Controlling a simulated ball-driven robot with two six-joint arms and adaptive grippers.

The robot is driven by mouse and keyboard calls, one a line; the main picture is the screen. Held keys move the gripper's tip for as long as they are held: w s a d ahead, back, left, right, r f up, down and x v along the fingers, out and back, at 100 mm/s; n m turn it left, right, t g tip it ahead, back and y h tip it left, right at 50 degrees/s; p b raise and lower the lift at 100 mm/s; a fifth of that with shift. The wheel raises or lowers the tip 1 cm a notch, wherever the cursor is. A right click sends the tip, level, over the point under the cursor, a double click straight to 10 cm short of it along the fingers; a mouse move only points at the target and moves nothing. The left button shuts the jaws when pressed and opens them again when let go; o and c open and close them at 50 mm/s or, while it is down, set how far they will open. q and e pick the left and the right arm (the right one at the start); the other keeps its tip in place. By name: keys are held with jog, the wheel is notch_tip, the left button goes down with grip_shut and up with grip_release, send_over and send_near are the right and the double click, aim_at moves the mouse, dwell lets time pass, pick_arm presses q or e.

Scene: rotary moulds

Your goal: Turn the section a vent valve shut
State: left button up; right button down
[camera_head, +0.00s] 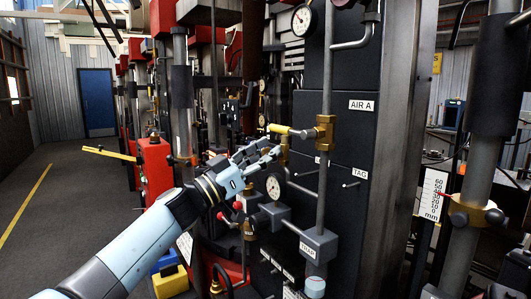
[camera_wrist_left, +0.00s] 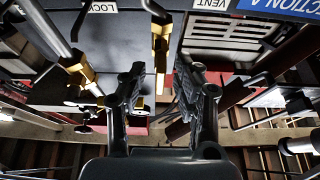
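My left gripper (camera_head: 268,154) reaches in from the left, in front of the dark panel. In the left wrist view its two fingers (camera_wrist_left: 162,100) are spread apart, with no object clasped between them. A brass valve part (camera_wrist_left: 161,50) shows beyond and between the fingertips, near the VENT label (camera_wrist_left: 211,4) and the blue SECTION A sign (camera_wrist_left: 272,6). I cannot tell whether the fingers touch it. In the head view a brass valve (camera_head: 325,132) with a yellow-ended lever (camera_head: 281,129) pointing left sits just above the gripper, near the AIR A label. My right gripper is out of view.
A pressure gauge (camera_head: 273,187) and a grey TRAP box (camera_head: 319,245) stand below the gripper. A second gauge (camera_head: 302,20) is above. A brass fitting (camera_wrist_left: 77,72) lies left of the fingers in the wrist view. The aisle floor (camera_head: 75,180) at left is clear.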

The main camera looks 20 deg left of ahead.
pick_arm(q)
grip_shut()
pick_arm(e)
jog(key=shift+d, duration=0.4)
pick_arm(q)
jog(key=shift+m, duration=0.4)
jog(key=m+g+h, duration=0.1)
jog(key=m, duration=0.2)
jog(key=m+g+h+b, duration=0.1)
jog(key=m, duration=0.2)
jog(key=shift+s+d+f+g+h, duration=0.1)
jog(key=shift+d+g+h, duration=0.05)
jog(key=shift+g+h, duration=0.2)
jog(key=shift+s+d+f+m+g+y+b, duration=0.15)
jog(key=shift+m+g+b, duration=0.75)
jog(key=shift+m, duration=1.8)
jog(key=shift+d+f+m+g+y+b, duration=0.15)
jog(key=shift+m+g+b, duration=0.3)
jog(key=shift+m+g, duration=1.5)
jog(key=shift+s+f+m+g+y+b, duration=0.25)
jog(key=shift+m+b, duration=0.45)
jog(key=shift+m, duration=2.75)
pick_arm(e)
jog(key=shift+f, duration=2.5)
pick_arm(q)
jog(key=shift+w+f, duration=0.1)
jog(key=shift+f, duration=0.05)
